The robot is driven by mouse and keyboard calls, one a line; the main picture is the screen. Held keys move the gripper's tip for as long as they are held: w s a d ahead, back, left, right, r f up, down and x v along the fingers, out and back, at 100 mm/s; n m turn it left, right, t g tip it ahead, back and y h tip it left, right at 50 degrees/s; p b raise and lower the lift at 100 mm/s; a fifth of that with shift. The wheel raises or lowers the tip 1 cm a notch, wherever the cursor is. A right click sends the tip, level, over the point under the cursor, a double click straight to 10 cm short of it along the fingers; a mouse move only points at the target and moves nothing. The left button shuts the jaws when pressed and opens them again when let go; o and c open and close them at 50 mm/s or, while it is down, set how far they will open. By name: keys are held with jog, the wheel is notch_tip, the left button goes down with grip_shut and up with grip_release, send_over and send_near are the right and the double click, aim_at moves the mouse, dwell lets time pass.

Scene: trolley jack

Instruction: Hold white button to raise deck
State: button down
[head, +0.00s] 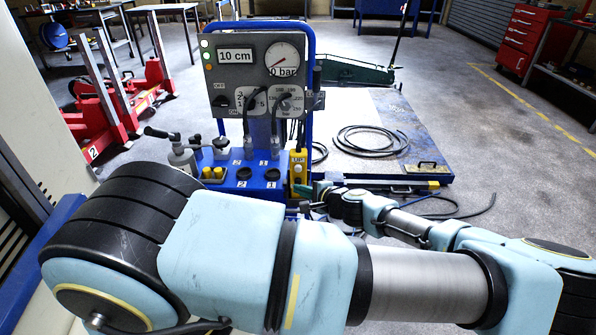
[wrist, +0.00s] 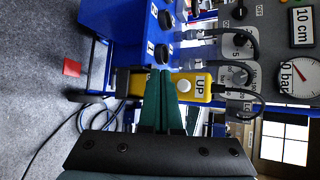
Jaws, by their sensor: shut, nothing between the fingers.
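The yellow hand control (head: 298,172) hangs on the right side of the blue control trolley. In the wrist view the yellow control (wrist: 205,90) shows sideways, with a white button (wrist: 183,86) next to the word UP. My gripper (wrist: 162,73) has its green fingers shut together and empty. The deck (head: 385,115), a low blue-edged platform, lies behind and right of the trolley. The display (head: 235,56) reads 10 cm and the gauge (head: 282,60) 0 bar.
Coiled black hose (head: 372,140) lies on the deck. A green trolley jack (head: 355,72) stands behind it. Red stands (head: 115,105) are at left and a red tool cabinet (head: 532,38) at far right. Floor to the right is open.

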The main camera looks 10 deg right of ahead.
aim_at(298, 169)
jog(key=shift+w+d+b, duration=0.2)
jog(key=shift+w+d, duration=0.05)
jog(key=shift+w, duration=1.1)
jog(key=shift+w+d+b, duration=0.2)
jog(key=shift+w+d, duration=0.05)
jog(key=shift+w, duration=1.05)
jog(key=shift+w, duration=0.15)
jog(key=shift+w+d, duration=0.1)
jog(key=shift+w, duration=0.2)
